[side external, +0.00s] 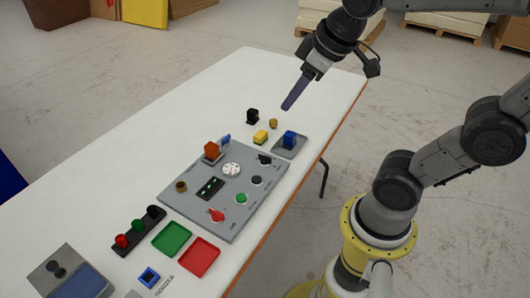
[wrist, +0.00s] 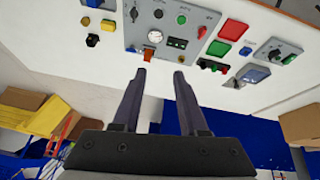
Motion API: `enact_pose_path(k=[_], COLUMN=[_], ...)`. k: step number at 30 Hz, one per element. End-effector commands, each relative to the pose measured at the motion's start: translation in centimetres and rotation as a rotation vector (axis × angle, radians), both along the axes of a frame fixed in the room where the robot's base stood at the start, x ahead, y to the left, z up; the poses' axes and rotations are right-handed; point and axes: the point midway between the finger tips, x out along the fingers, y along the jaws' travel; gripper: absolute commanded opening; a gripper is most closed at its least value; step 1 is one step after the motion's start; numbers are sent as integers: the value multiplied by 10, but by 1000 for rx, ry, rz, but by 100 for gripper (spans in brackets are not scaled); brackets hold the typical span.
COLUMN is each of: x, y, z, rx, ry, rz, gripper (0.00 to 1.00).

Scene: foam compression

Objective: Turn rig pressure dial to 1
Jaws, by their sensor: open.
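A grey control panel (side external: 190,170) lies on the white table; it also shows in the wrist view (wrist: 172,33). It carries a round white dial face (side external: 232,169), seen in the wrist view (wrist: 154,36), a red knob (side external: 216,215) near its front edge, a black knob (side external: 265,158) at its far right, a green button (side external: 241,198) and a black button (side external: 257,181). I cannot read any numbers or tell which one is the pressure dial. My gripper (side external: 287,106) is above the table's far end, past the panel, its fingers apart and empty in the wrist view (wrist: 160,72).
Yellow (side external: 260,137) and black (side external: 252,116) pieces and a tray with a blue block (side external: 290,140) lie beyond the panel. Green (side external: 172,239) and red (side external: 199,257) trays lie in front. The table's left side is clear.

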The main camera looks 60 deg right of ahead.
Motion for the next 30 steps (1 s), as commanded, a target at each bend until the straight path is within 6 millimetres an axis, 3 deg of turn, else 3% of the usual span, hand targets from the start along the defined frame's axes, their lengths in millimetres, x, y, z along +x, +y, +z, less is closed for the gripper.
enact_pose_path(k=[3,8,15,21,30], x=[39,87,134,139,134], y=[-14,-38,-81,-103,-110], z=[-10,-37,-107,-157,-185], rx=[-14,-19,8,44,58], ry=[70,168,334,444,482], rz=[-3,-17,-65,-112,-132], gripper=[42,42,42,42,42])
